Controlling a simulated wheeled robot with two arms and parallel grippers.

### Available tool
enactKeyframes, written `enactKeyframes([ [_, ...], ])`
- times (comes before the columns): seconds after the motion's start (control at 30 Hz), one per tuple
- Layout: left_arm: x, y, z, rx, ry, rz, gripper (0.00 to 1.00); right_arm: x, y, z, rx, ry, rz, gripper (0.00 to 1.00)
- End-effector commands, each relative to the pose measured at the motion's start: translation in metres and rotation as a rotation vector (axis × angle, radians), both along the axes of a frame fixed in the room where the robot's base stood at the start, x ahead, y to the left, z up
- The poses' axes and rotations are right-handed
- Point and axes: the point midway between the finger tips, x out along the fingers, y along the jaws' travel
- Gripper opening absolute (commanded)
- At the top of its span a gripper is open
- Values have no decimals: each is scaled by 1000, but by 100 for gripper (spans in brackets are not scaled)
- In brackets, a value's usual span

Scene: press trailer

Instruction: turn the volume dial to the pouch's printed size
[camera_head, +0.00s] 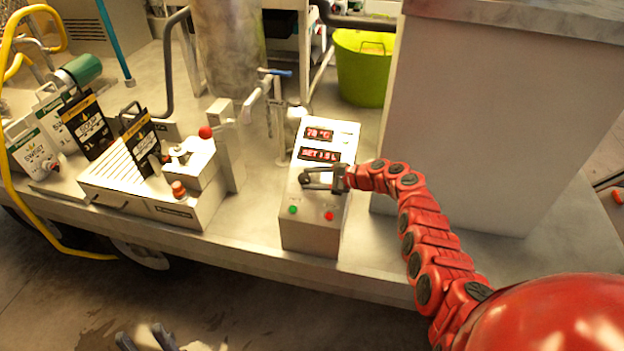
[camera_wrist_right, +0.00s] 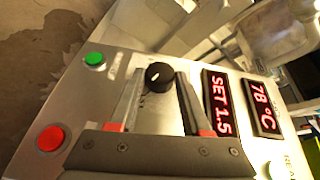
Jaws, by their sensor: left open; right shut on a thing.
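The volume dial (camera_wrist_right: 158,76) is a black knob with a white mark on the control box's sloped face (camera_wrist_right: 140,55). My right gripper (camera_head: 308,181) is shut on the dial; in the right wrist view its fingers (camera_wrist_right: 158,88) lie on either side of it. The red set display (camera_head: 319,154) reads SET 1.5 L. A black-and-yellow pouch (camera_head: 142,136) stands in the white filler machine (camera_head: 180,206); its printed size is too small to read. My left gripper (camera_head: 146,339) is open and empty at the bottom edge, below the trailer bed.
A temperature display (camera_head: 320,134) reads 78 °C. Green (camera_head: 292,210) and red (camera_head: 329,215) buttons sit below the dial. More pouches (camera_head: 86,122) stand at the left. A large pale cabinet (camera_head: 490,130) stands right of the box. A yellow hose (camera_head: 8,190) hangs at the left edge.

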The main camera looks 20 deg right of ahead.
Motion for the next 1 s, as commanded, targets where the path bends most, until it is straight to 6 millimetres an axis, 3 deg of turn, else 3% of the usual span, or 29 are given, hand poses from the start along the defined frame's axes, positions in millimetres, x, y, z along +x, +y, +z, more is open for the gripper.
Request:
enactKeyframes([
  [0.1,0,0,0,0,0,0,50,0,1,-1,-1,1,3,0],
  [0.13,0,0,0,0,0,0,50,0,1,-1,-1,1,3,53],
  [0.27,0,0,0,0,0,0,50,0,1,-1,-1,1,2,77],
  [0.67,0,0,1,0,0,0,50,-3,-3,3,0,-3,1,78],
  [1.0,0,0,4,0,0,0,50,-33,-36,22,-1,-6,-3,78],
])
